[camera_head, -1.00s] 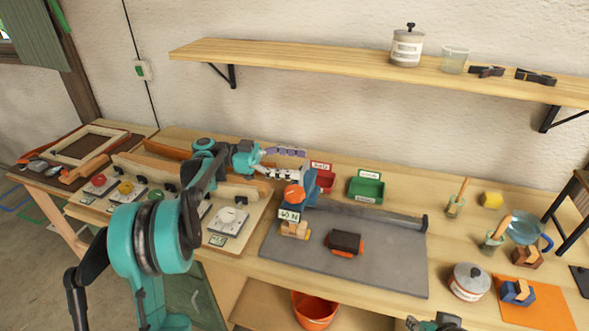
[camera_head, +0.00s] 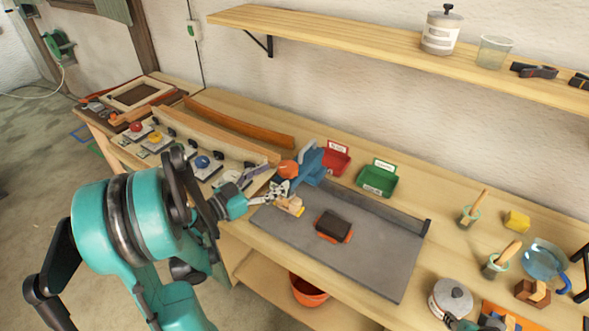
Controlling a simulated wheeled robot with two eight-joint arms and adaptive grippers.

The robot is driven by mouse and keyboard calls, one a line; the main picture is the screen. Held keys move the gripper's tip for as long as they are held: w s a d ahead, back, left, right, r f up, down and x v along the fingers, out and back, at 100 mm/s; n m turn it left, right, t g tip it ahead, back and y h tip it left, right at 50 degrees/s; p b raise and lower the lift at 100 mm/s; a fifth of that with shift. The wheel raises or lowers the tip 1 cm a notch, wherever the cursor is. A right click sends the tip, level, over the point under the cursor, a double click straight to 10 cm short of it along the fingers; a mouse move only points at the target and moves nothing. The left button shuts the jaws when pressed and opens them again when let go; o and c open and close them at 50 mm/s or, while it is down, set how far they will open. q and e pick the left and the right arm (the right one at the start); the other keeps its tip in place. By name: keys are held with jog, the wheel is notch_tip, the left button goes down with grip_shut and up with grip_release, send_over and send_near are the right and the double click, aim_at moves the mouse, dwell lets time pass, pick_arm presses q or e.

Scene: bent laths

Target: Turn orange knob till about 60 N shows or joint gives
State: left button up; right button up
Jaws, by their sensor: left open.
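The orange knob (camera_head: 288,169) sits on the blue tester (camera_head: 312,164) at the back left of the grey plate (camera_head: 378,262). A small light-wood joint piece (camera_head: 290,204) is at the tester's near side. My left gripper (camera_head: 277,190) is open just in front of and below the knob, close to the joint piece; I cannot tell whether it touches either. No force reading is legible, and the gripper covers that area. My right gripper (camera_head: 492,322) shows only partly at the bottom edge, and its jaws are unclear.
A dark block with orange (camera_head: 333,225) lies on the plate. Behind are a red bin (camera_head: 336,158) and a green bin (camera_head: 378,178). Several knobbed stations and a bent lath (camera_head: 238,122) stand left. A lidded pot (camera_head: 451,298) is front right. The plate's right half is clear.

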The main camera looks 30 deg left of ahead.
aim_at(280, 173)
pick_arm(q)
jog(key=x, duration=0.6)
jog(key=shift+d+b, duration=0.1)
jog(key=shift+b, duration=0.3)
jog(key=c, duration=1.2)
jog(key=shift+h, duration=0.3)
